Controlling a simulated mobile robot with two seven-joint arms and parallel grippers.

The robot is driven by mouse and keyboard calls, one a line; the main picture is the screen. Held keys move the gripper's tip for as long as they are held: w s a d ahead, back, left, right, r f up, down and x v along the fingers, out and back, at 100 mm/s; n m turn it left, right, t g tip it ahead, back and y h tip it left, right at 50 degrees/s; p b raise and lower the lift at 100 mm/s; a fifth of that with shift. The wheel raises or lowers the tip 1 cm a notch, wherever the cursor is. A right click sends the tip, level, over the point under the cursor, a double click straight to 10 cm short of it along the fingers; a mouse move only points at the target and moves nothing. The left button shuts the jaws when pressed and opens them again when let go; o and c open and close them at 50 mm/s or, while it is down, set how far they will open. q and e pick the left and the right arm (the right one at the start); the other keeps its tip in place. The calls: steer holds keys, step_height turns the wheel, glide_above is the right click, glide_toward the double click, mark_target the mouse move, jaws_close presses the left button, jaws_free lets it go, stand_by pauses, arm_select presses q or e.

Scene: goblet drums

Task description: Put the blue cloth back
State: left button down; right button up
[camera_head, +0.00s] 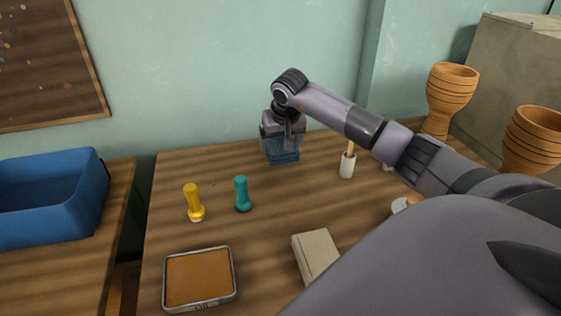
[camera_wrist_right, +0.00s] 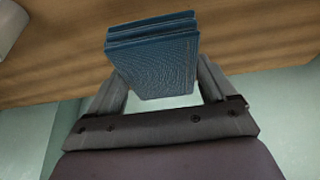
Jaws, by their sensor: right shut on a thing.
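The blue cloth (camera_head: 283,156) is folded into a thick stack near the back edge of the wooden table. It also fills the middle of the right wrist view (camera_wrist_right: 155,60), between the two fingers. My right gripper (camera_head: 283,147) reaches down from above and is shut on the blue cloth. In the right wrist view its fingers (camera_wrist_right: 165,85) lie on either side of the cloth. Whether the cloth touches the table cannot be told. My left gripper is not in view.
A brown-filled tray (camera_head: 233,281) and a beige block (camera_head: 316,256) are in front. A white cup (camera_head: 347,165) stands right of the cloth. Wooden goblets (camera_head: 450,92) stand at right; a blue bin (camera_head: 52,213) is left.

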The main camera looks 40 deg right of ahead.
steer(key=shift+f+b, duration=0.35)
steer(key=shift+f, duration=2.4)
steer(key=shift+f, duration=0.15)
steer(key=o, duration=0.8)
steer(key=shift+r, duration=0.2)
steer(key=p+v, duration=0.2)
steer(key=v, duration=1)
steer(key=shift+s, duration=0.1)
steer(key=shift+f, duration=0.1)
